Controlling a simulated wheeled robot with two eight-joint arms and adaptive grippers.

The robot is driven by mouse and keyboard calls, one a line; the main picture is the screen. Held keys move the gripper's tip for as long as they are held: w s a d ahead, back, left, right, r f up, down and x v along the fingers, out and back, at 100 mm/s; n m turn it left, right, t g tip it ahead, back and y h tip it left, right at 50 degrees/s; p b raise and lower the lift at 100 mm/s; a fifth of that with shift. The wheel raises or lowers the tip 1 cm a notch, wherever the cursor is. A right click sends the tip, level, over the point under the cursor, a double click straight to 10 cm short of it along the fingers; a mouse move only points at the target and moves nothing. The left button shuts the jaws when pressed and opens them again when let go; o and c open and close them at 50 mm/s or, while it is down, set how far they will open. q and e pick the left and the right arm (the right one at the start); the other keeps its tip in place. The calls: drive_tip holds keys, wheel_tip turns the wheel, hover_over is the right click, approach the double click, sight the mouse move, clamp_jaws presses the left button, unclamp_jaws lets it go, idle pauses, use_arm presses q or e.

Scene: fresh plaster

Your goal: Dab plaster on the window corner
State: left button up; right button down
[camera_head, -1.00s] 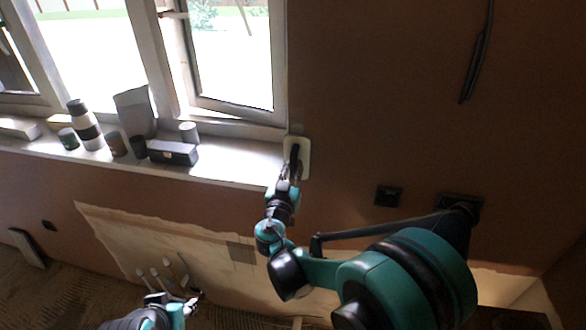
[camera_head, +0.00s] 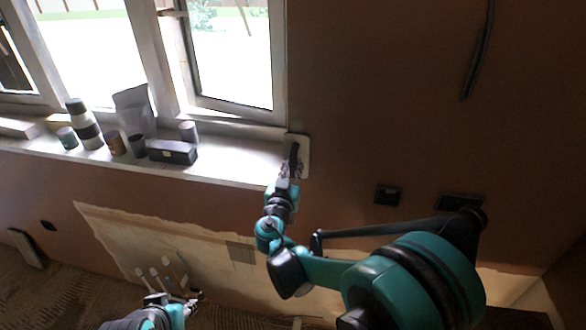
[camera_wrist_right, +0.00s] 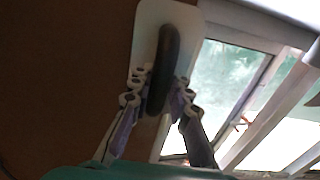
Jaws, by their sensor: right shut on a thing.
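The window (camera_head: 228,60) is at the upper left of the head view, with its lower right corner beside bare brown wall. A plastering trowel with a pale plate (camera_head: 304,158) is at that corner, where the frame, sill end and wall meet. My right gripper (camera_head: 291,172) is shut on its dark handle. In the right wrist view the fingers (camera_wrist_right: 160,98) close around the handle (camera_wrist_right: 167,52), with the plate (camera_wrist_right: 186,62) behind, facing the wall. Whether it touches the wall, and any plaster, is hidden. My left gripper (camera_head: 192,304) is low at the left; its jaws are unclear.
The sill (camera_head: 232,165) carries a dark box (camera_head: 172,152), a grey bag (camera_head: 134,108), a striped bottle (camera_head: 84,124) and several small pots. Wall sockets (camera_head: 388,195) and a hanging cable (camera_head: 476,55) are to the right. Several tools (camera_head: 165,275) stand near my left gripper.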

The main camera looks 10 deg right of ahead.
sight(292, 178)
drive_tip(key=shift+w+d+r+p, duration=0.1)
drive_tip(key=shift+w+r+p, duration=0.05)
drive_tip(key=shift+r+p, duration=2.45)
drive_tip(key=shift+w+r+p, duration=0.1)
drive_tip(key=shift+r+p, duration=1.5)
drive_tip(key=shift+r, duration=2)
wheel_tip(292, 178, down, 12)
drive_tip(key=b, duration=1.1)
drive_tip(key=shift+w+f, duration=0.1)
drive_tip(key=shift+f, duration=0.1)
wheel_tip(292, 178, down, 4)
drive_tip(key=b, duration=0.3)
drive_tip(key=shift+r, duration=0.1)
drive_tip(key=shift+s+a, duration=0.2)
drive_tip(key=shift+s, duration=0.15)
drive_tip(key=v, duration=0.8)
drive_tip(key=shift+d, duration=0.1)
